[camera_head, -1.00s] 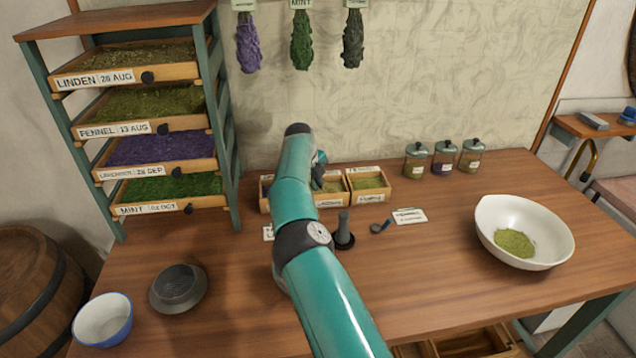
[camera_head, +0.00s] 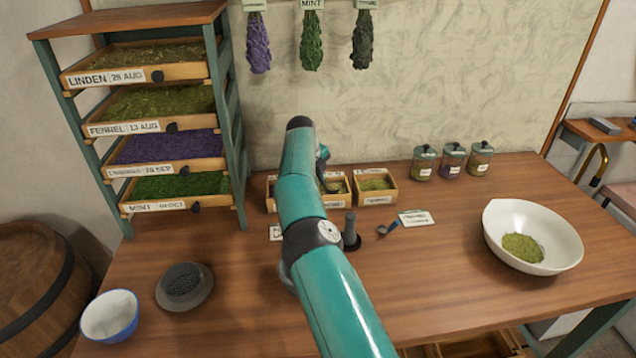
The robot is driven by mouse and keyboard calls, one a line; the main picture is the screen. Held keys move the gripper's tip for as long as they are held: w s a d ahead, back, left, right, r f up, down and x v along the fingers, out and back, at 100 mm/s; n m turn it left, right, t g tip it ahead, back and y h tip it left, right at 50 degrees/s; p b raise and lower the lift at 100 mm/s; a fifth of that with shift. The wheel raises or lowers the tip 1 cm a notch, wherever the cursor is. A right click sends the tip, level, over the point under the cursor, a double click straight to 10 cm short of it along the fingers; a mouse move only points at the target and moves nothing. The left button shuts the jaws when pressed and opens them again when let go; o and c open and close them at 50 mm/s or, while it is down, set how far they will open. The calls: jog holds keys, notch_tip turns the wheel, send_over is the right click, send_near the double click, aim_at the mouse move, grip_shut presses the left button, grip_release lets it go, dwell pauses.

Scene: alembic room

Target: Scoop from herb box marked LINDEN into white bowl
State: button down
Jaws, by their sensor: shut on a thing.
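The white bowl (camera_head: 560,240), with a small heap of green herb (camera_head: 523,247) inside, stands at the right of the table. Small wooden herb boxes stand in a row at the back middle: a right one (camera_head: 376,199) and a middle one (camera_head: 335,204), with a left one partly behind my arm. Their labels are too small to read. A rack drawer marked LINDEN (camera_head: 105,78) is at the upper left. My gripper (camera_head: 324,170) is mostly hidden behind my arm, at the middle box. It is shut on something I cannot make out.
A blue-handled spoon (camera_head: 388,229) and a card (camera_head: 416,218) lie mid-table, near a dark upright pestle-like tool (camera_head: 351,236). Lidded jars (camera_head: 452,165) stand at the back. A grey sieve-like dish (camera_head: 186,288) and a blue-white bowl (camera_head: 109,318) are front left.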

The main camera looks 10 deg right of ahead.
notch_tip(320, 180, up, 6)
dwell(0.6)
